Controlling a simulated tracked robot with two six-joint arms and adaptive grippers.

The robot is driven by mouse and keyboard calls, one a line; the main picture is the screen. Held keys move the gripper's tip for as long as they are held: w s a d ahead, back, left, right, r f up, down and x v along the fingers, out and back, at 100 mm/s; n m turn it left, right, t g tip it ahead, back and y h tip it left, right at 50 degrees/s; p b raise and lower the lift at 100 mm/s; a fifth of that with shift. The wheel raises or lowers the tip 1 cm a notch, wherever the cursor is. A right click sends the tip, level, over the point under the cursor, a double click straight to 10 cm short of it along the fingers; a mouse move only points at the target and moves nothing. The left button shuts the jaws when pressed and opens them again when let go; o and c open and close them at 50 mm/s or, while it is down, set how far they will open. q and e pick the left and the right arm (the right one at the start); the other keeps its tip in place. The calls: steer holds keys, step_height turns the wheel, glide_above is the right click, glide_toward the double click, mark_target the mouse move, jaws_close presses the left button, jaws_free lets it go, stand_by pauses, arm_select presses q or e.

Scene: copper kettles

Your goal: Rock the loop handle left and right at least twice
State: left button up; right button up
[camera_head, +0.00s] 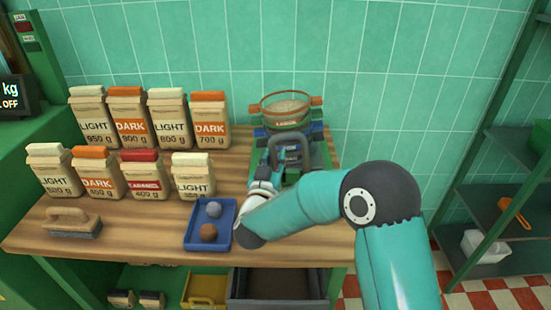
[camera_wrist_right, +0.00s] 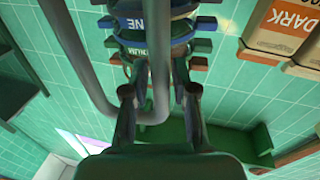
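The grey loop handle (camera_head: 289,143) stands up at the front of the sieve shaker on the wooden bench. In the right wrist view the loop handle (camera_wrist_right: 160,75) is a thick bent grey tube, with one side running between my fingers. My right gripper (camera_wrist_right: 160,62) has its two fingers drawn in close on both sides of that tube and looks shut on it. In the head view my right gripper (camera_head: 268,172) is at the left side of the handle, partly hidden by my arm. My left gripper is not in view.
A copper-coloured sieve (camera_head: 285,108) tops a stack with blue rings behind the handle. A blue tray (camera_head: 222,244) with two balls lies left of my forearm. Several paper bags (camera_head: 127,115) stand in two rows at left. A brush (camera_head: 72,223) lies at the front left.

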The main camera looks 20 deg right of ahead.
steer(key=shift+o, duration=0.7)
steer(key=shift+s, duration=0.1)
steer(key=shift+a, duration=0.1)
steer(key=v, duration=1.2)
